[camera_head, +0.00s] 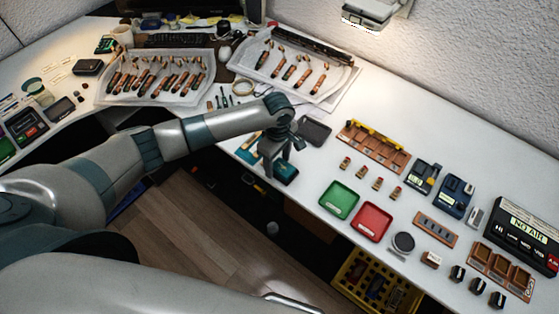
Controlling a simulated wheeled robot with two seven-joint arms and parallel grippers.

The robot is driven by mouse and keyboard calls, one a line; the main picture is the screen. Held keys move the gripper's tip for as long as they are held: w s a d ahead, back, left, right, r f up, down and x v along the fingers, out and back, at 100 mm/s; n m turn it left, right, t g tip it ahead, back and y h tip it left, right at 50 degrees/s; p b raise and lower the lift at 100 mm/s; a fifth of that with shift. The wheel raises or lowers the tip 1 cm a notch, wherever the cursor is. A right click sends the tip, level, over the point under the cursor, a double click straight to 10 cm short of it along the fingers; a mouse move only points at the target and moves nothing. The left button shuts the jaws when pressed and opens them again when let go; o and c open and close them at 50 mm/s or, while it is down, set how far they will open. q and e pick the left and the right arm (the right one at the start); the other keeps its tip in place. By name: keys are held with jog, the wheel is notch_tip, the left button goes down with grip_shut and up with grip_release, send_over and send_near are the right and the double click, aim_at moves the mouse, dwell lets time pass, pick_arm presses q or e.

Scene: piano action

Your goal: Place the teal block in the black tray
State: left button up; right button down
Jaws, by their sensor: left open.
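A teal block (287,174) sits near the table's front edge, partly hidden by my left gripper. My left gripper (271,169) points down right at the block, with its fingers open. I cannot tell whether the fingers touch the block. The black tray (314,130) lies flat on the table just behind and to the right of the gripper, and it looks empty. My right gripper is out of view.
A green tray (339,200) and a red tray (372,222) lie to the right. Small parts, an orange-brown rack (374,150) and devices fill the table's right. White trays of piano hammers (154,90) stand at the back left. A yellow crate (375,285) is below the table edge.

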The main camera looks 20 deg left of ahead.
aim_at(278, 164)
pick_arm(q)
notch_tip(278, 164, up, 12)
jog(key=b, duration=0.1)
jog(key=shift+w, duration=0.2)
